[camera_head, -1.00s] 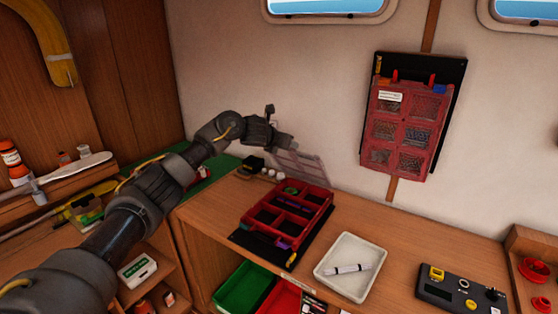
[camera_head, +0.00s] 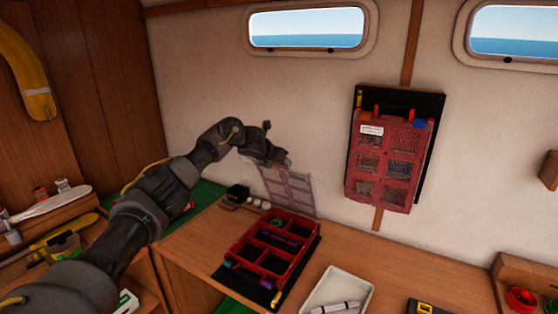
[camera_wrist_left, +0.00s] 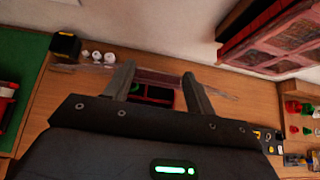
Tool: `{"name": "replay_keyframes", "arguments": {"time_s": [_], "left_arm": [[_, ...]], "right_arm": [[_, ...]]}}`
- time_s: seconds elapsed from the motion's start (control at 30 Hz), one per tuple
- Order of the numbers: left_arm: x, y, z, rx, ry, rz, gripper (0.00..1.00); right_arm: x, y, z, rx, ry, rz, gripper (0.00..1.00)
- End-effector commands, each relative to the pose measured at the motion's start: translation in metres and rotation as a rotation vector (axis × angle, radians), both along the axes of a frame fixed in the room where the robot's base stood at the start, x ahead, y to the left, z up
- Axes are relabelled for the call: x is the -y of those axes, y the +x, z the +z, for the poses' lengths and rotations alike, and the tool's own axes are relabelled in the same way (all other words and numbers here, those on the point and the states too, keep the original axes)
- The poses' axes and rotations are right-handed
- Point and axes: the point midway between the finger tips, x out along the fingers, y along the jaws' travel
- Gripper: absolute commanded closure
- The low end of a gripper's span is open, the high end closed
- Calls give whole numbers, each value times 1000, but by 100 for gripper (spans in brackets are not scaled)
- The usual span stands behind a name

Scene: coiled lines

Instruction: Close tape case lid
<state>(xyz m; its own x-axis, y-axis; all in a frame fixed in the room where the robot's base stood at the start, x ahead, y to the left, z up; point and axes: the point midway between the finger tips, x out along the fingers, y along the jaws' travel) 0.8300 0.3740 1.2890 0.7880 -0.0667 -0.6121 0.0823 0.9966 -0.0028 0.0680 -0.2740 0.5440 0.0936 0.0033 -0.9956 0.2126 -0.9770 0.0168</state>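The red tape case (camera_head: 268,254) lies open on the wooden counter, its compartments facing up and a few coloured items inside. Its clear lid (camera_head: 290,190) stands raised at the back edge, near the wall. My left gripper (camera_head: 287,160) is at the top edge of the lid; I cannot tell if they touch. In the left wrist view my left gripper (camera_wrist_left: 158,72) has its fingers apart, with nothing clearly held. The lid (camera_wrist_left: 160,78) shows there as a thin see-through strip behind the fingers, with part of the red case (camera_wrist_left: 155,102) below. My right gripper is out of view.
A white tray (camera_head: 354,290) with a marker stands right of the case. A small black object (camera_head: 238,192) and white caps (camera_head: 258,204) sit left of the lid. A red organiser (camera_head: 390,160) hangs on the wall.

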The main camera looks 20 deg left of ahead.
Motion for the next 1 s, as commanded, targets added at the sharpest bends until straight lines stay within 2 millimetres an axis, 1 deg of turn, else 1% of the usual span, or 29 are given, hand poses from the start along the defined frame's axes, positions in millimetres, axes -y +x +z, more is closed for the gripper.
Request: {"name": "replay_keyframes", "arguments": {"time_s": [0.03,0.23,0.5,0.67,0.77,0.9,1.0], "left_arm": [[1,-1,-5,-9,2,-3,39],[-1,-1,-3,-6,3,0,13],[-1,-1,-2,-3,3,2,13],[-1,-8,4,0,2,-1,13],[-2,-20,12,2,4,-2,13],[-4,-44,29,2,6,-2,13],[-5,-59,42,2,5,-1,13]], "right_arm": [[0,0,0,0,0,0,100],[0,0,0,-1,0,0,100],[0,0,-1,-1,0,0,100],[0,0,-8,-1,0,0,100],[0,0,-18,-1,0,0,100],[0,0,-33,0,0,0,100],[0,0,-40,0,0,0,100]]}}
